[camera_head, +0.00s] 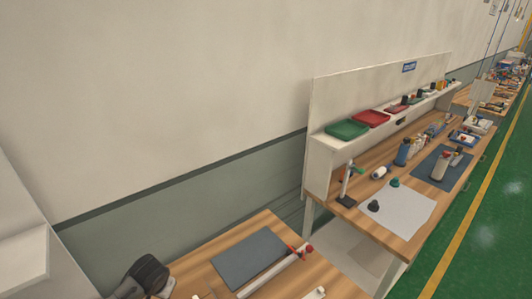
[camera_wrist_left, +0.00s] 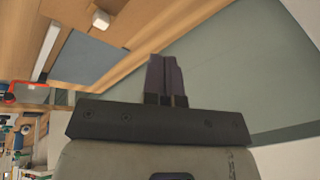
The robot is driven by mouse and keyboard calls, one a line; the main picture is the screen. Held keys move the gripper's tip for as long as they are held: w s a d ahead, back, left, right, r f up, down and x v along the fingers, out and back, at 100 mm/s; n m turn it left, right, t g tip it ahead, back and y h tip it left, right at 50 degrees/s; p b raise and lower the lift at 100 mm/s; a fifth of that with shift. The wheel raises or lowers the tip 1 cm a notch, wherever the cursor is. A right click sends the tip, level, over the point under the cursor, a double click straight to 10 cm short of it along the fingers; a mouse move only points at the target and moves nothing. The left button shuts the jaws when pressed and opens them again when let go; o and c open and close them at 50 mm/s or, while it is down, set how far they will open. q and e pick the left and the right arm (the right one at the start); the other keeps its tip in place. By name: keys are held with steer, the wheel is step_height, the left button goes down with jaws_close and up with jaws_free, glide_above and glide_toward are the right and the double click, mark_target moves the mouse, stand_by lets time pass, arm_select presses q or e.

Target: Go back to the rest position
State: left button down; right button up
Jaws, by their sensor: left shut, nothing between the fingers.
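My left gripper (camera_wrist_left: 167,78) shows in the left wrist view, its two dark fingers pressed together with nothing between them. Beyond it are the near wooden table and the grey-green wall band; the fingers touch neither as far as I can see. In the head view a dark rounded part shows at the bottom left by the table edge; I cannot tell whether it is my arm. My right gripper is in neither view.
The near table (camera_head: 232,222) carries a dark mat (camera_head: 248,261) and a white bar (camera_head: 268,276) with a red part. A white block (camera_wrist_left: 101,19) lies near the mat. A farther bench (camera_head: 397,248) with a shelf holds trays and bottles. Green floor (camera_head: 440,262) lies right.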

arm_select(q)
steer(key=w+d+r+m+t, duration=0.1)
steer(key=d+r+m+t, duration=0.3)
steer(key=r, duration=0.5)
steer(key=s+d+r+t+h, duration=0.2)
steer(key=s+d+r+t, duration=0.1)
steer(key=s+d+r, duration=0.3)
steer(key=s+f+n+g, duration=0.1)
steer(key=s+f+g, duration=0.1)
steer(key=s+f, duration=0.65)
steer(key=s+d+f+n+g, duration=0.15)
steer(key=s+f, duration=0.25)
steer(key=s, duration=1)
steer(key=s+a+f+n+g, duration=0.1)
steer(key=s+f+n+g, duration=0.15)
steer(key=s+f, duration=0.6)
step_height(320, 180, up, 15)
steer(key=s+p, duration=0.1)
steer(key=p, duration=1.2)
steer(key=shift+s+d+r+m, duration=0.15)
steer(key=shift+d+r+m, duration=0.1)
steer(key=shift+m, duration=0.15)
